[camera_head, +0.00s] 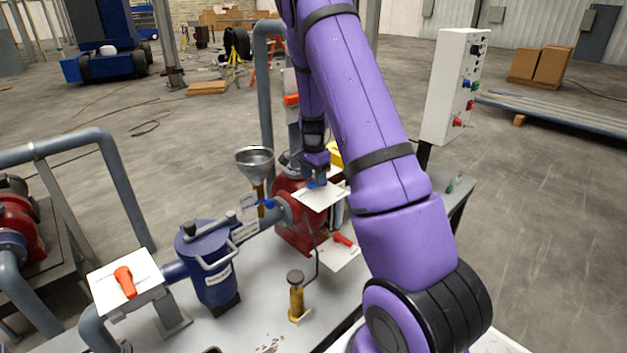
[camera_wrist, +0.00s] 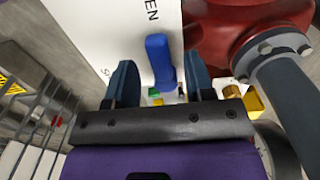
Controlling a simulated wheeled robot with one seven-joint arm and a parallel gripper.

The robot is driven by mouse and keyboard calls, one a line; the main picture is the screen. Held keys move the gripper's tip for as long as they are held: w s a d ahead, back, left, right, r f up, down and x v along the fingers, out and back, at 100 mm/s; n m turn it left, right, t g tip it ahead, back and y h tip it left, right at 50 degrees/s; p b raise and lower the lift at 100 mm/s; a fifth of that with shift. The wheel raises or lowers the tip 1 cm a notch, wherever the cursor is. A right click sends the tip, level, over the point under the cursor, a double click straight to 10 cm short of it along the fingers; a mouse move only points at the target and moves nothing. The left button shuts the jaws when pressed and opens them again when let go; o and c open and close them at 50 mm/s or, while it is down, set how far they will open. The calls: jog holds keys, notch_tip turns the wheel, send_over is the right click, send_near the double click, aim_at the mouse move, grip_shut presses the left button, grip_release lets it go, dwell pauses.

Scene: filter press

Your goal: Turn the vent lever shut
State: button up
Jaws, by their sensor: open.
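A blue lever (camera_wrist: 160,60) stands out from a white plate (camera_wrist: 105,25) in the wrist view. Black letters "EN" show on the plate, the rest cut off. My gripper (camera_wrist: 161,75) is open, with one dark blue finger on each side of the lever and a gap on both sides. In the head view my gripper (camera_head: 318,180) points down over the white plate (camera_head: 322,200), by the red pump body (camera_head: 292,225). The blue lever is mostly hidden there by my gripper. No label naming the vent is readable.
A metal funnel (camera_head: 255,158) and a small blue valve handle (camera_head: 267,204) stand left of my gripper. A red lever (camera_head: 343,240) on a lower plate is below it. A blue strainer pot (camera_head: 208,265) and a brass fitting (camera_head: 296,297) stand nearer. A control box (camera_head: 452,88) rises right.

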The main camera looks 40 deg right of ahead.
jog(key=shift+f, duration=0.7)
grip_shut()
jog(key=shift+s+n, duration=0.1)
jog(key=shift+n, duration=0.2)
jog(key=shift+s+d+n, duration=0.6)
jog(key=shift+d+n, duration=0.1)
jog(key=shift+n, duration=2.2)
jog(key=shift+s+d+n, duration=0.6)
jog(key=shift+d+n, duration=0.1)
jog(key=shift+n, duration=2.2)
jog(key=shift+s+d+n, duration=0.6)
jog(key=shift+d+n, duration=0.1)
jog(key=shift+n, duration=2.2)
